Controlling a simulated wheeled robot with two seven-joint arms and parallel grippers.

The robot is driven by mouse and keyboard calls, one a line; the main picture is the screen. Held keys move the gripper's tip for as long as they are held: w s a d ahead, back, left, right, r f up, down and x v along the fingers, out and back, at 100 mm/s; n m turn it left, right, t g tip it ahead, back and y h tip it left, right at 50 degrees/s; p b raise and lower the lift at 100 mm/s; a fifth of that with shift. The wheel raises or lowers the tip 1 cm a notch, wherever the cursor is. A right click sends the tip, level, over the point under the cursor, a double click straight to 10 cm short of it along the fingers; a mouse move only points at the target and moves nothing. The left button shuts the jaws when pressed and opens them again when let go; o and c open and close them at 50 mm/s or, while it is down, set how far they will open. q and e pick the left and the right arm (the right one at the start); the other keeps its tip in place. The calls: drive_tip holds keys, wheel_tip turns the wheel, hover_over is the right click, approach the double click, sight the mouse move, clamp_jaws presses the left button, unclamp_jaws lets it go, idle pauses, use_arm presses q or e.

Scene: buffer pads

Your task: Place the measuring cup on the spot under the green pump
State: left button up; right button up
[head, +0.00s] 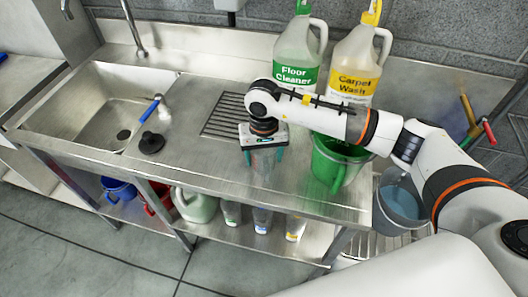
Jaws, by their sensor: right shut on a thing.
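My right gripper (265,157) points down over the steel counter, in front of the drain grid. It is shut on a clear, see-through thing that looks like the measuring cup (265,168), mostly hidden by the gripper and hard to make out. The green pump (303,7) tops the white Floor Cleaner jug (297,52) at the back of the counter. The gripper is in front of and to the left of this jug. The spot under the green pump cannot be made out; my right arm covers part of that area. My left gripper is not in view.
A Carpet Wash jug (355,60) with a yellow pump stands right of the Floor Cleaner. A green bucket (335,165) is right of the gripper. The sink (100,105), a blue-handled brush (150,108) and a black plug (151,143) are left. A drain grid (222,123) lies behind.

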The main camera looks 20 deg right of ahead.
drive_tip(key=shift+f, duration=0.1)
drive_tip(key=shift+f, duration=0.15)
drive_tip(key=o, duration=1)
